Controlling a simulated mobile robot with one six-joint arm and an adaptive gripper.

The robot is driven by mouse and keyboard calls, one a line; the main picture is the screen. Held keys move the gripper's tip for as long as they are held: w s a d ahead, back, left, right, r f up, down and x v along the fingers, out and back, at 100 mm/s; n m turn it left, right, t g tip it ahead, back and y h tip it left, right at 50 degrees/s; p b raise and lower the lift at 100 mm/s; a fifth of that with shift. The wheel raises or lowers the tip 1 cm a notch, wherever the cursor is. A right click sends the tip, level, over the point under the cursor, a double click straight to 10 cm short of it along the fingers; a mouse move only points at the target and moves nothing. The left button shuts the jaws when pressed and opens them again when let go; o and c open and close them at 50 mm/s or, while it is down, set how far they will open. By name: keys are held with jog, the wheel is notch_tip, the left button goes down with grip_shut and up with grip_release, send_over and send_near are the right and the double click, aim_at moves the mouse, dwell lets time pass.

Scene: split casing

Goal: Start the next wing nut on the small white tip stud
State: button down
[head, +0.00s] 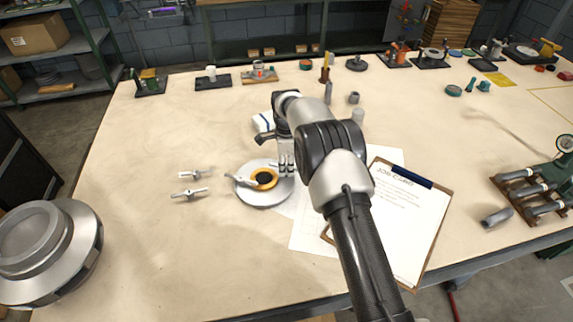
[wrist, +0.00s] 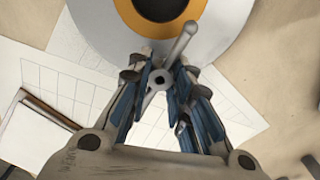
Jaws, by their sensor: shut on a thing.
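My gripper (head: 286,168) is over the right side of a round grey casing (head: 262,201) with an orange ring (head: 264,178) and dark centre. In the wrist view my gripper (wrist: 157,84) is shut on a grey wing nut (wrist: 159,77). Its round hub with a dark hole sits between the fingers, and one wing points up and right toward the casing's rim. Another wing nut (head: 241,180) shows at the casing's left side. Two more, an upper wing nut (head: 195,175) and a lower wing nut (head: 189,194), lie on the table to the left. I cannot make out the white tip stud.
Paper sheets (head: 310,238) and a clipboard (head: 400,215) lie right of the casing, partly behind my arm. A white and blue item (head: 263,122) lies behind the casing. A large metal housing (head: 45,245) is at the far left. The table's left side is mostly clear.

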jog(key=shift+m, duration=1.2)
jog(key=c, duration=1.4)
grip_release()
jog(key=shift+o, duration=0.2)
notch_tip(320, 180, up, 5)
jog(key=p, duration=0.3)
jog(key=shift+r, duration=0.1)
notch_tip(320, 180, up, 12)
